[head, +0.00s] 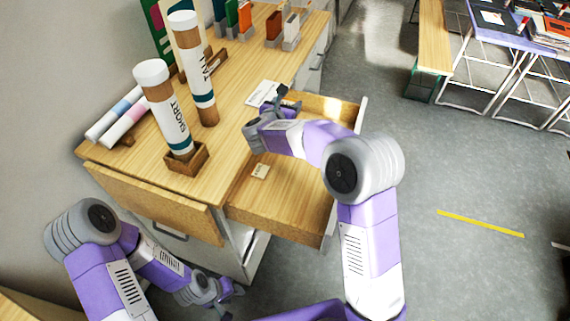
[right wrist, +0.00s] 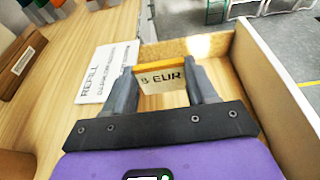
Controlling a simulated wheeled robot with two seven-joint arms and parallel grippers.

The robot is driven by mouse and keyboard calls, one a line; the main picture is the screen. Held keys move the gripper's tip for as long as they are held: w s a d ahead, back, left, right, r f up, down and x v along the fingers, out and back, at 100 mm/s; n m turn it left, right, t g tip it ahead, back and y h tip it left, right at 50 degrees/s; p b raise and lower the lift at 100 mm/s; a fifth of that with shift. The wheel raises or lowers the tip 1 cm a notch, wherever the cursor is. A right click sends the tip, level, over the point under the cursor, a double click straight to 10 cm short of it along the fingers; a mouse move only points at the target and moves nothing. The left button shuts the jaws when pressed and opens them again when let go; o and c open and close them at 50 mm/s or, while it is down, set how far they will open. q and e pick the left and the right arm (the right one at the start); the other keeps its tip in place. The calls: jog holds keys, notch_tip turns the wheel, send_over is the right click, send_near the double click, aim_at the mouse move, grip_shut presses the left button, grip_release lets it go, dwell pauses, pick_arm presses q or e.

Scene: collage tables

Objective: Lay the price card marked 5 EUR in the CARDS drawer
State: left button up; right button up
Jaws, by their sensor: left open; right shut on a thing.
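The price card (right wrist: 163,80), white with an orange top edge and lettering that reads 5 EUR, is between the fingers of my right gripper (right wrist: 158,84). My right gripper is shut on it and also shows in the head view (head: 284,104), over the far part of an open wooden drawer (head: 290,200). The drawer's wall (right wrist: 270,85) runs along the right of the right wrist view. I cannot read a CARDS label on the drawer. My left gripper (head: 228,296) is open and empty, low in front of the cabinet.
A white REFILL sheet (right wrist: 104,72) lies on the counter beside the drawer. Two upright labelled tubes (head: 165,110) (head: 195,70) stand on the counter. The drawer's near floor is mostly bare.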

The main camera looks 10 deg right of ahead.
notch_tip(320, 180, down, 18)
jog(key=b, duration=0.5)
jog(key=shift+f, duration=0.1)
jog(key=o, duration=1)
jog(key=shift+f, duration=0.1)
jog(key=shift+r, duration=0.25)
jog(key=p+v, duration=0.2)
jog(key=v, duration=1)
